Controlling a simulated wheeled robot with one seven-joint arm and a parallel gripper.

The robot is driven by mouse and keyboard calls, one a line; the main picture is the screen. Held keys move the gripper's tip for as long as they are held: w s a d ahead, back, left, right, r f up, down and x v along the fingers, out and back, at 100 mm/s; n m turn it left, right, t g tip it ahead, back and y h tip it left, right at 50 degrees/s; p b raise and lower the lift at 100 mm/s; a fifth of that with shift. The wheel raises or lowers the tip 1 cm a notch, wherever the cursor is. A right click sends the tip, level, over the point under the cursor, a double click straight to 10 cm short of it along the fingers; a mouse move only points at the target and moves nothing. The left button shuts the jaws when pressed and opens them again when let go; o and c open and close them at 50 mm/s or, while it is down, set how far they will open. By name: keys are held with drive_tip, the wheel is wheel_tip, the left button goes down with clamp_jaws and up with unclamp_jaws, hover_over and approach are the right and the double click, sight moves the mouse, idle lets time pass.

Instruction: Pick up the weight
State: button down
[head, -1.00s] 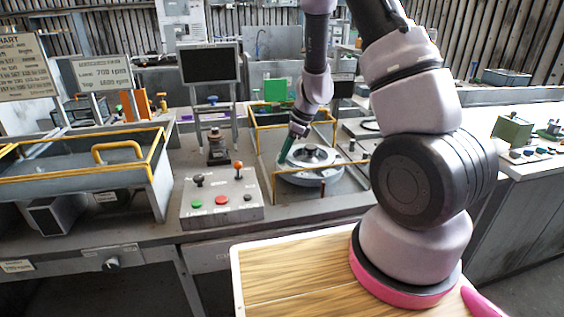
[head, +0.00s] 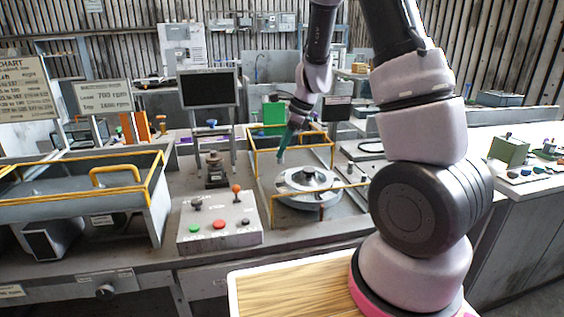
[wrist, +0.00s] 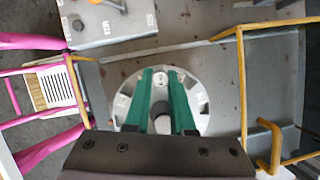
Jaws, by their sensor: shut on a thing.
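My gripper (head: 281,160) has green fingers and hangs just above the left rim of the round grey rotor disc (head: 303,197). In the wrist view my gripper (wrist: 161,74) reaches over the same disc (wrist: 195,85), its fingers close together with a narrow gap. A small pale piece, likely the weight (wrist: 161,77), shows between the fingertips. It is too small to make out its shape clearly. In the head view the weight cannot be told apart from the fingertips. A dark hub stands at the middle of the disc.
A yellow rail frame (head: 254,150) surrounds the disc's bay. A control box (head: 221,222) with coloured buttons and levers stands left of it. A dark screen (head: 207,86) stands behind. A yellow-edged tray (head: 85,185) is at the far left.

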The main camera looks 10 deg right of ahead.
drive_tip(key=shift+r, duration=2.55)
